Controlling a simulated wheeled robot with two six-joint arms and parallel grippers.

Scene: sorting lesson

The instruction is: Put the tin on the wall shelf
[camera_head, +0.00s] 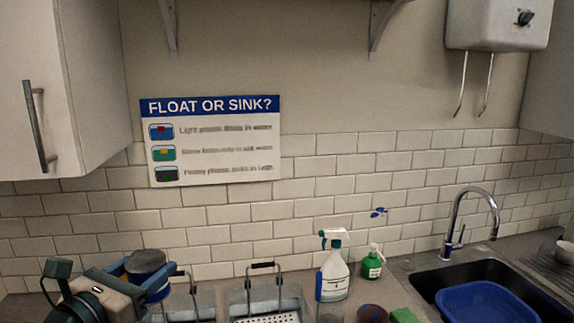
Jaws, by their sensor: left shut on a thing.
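The tin is held above the counter, in front of the tiled wall. The wall shelf shows only by its grey brackets (378,26) at the top edge; its board is mostly or wholly out of the picture. The tin is well below and to the left of the shelf's middle. My right gripper is not in view.
A wall cupboard (70,90) hangs at the left, above my left gripper. A white heater (497,24) hangs at the upper right. A spray bottle (333,270), a green bottle (373,263) and wire-handled tubs stand below. A sink with a blue basin (485,303) is at the right.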

